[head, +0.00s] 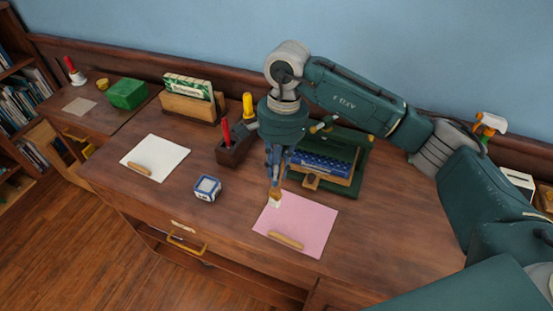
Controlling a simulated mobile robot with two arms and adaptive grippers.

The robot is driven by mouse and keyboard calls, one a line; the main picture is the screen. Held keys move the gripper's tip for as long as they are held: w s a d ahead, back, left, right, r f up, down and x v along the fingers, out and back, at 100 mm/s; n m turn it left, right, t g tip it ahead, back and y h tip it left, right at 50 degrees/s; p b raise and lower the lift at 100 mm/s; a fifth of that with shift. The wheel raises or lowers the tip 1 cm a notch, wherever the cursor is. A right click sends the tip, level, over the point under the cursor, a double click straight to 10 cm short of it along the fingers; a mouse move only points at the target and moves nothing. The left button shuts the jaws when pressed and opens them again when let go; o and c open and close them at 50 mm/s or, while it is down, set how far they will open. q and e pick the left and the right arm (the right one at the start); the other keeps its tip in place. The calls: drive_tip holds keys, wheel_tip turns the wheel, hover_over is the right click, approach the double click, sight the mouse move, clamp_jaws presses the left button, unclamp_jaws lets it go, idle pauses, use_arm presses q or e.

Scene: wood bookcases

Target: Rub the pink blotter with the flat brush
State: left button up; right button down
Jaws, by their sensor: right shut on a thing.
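The pink blotter (312,221) lies flat on the desk, with a wooden bar (286,240) across its near edge. My right gripper (275,182) points down over the blotter's far left corner. It is shut on the flat brush (275,194), which has a wooden handle and a pale tip pointing down. The brush tip is at the blotter's upper left edge; I cannot tell whether it touches. My left gripper is not in view.
A green block (127,93) stands far left.

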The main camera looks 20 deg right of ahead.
drive_tip(key=shift+w+a+r+p, duration=0.1)
drive_tip(key=shift+r+p, duration=0.2)
drive_tip(key=shift+r, duration=1)
